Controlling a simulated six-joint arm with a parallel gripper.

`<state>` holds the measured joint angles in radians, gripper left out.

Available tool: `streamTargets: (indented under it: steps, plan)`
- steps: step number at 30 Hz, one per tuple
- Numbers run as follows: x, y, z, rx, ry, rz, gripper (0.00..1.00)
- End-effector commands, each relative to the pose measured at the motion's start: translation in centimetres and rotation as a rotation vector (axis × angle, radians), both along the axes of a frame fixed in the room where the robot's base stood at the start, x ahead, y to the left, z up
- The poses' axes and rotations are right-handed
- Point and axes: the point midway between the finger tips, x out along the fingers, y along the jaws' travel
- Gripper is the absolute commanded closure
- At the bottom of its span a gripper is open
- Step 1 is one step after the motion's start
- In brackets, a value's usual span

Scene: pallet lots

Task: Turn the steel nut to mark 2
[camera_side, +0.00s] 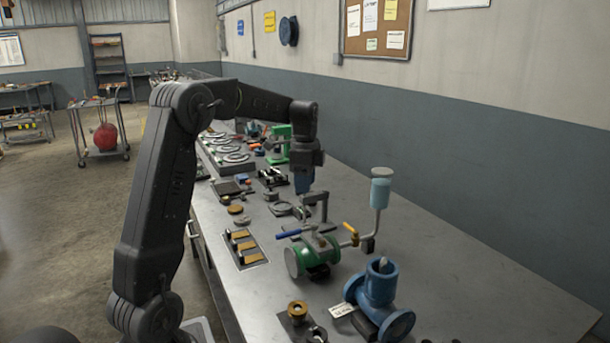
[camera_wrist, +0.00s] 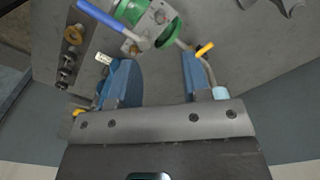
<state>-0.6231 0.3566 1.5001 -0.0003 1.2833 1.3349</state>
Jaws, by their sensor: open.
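A plate near the front edge of the side view carries a brass nut (camera_side: 297,309) and a grey steel nut (camera_side: 317,333) beside it. In the wrist view the brass nut (camera_wrist: 72,34) sits at upper left, with several smaller grey nuts in a row below it, among them a steel one (camera_wrist: 68,57). Number marks are too small to read. My gripper (camera_side: 304,184) points down above the table, behind the green valve and well apart from the nuts. In the wrist view its blue fingers (camera_wrist: 157,78) are spread, with nothing between them.
A green valve (camera_side: 318,254) with a blue lever (camera_side: 289,233) stands between my gripper and the nut plate. A blue flanged fitting (camera_side: 379,292) stands right of the plate. A pale blue cylinder on a post (camera_side: 380,190) rises at right. The table's right side is clear.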

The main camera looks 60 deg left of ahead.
Motion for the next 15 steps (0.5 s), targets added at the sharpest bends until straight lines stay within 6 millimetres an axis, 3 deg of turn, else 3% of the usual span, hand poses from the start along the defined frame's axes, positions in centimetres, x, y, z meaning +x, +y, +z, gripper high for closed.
streamTargets:
  steps: [6, 15]
  plan:
    - [0.0, 0.0, 1.8, -0.001, 0.001, 0.0, 0.56]
    - [0.0, 0.0, 1.9, -0.001, 0.001, 0.0, 0.56]
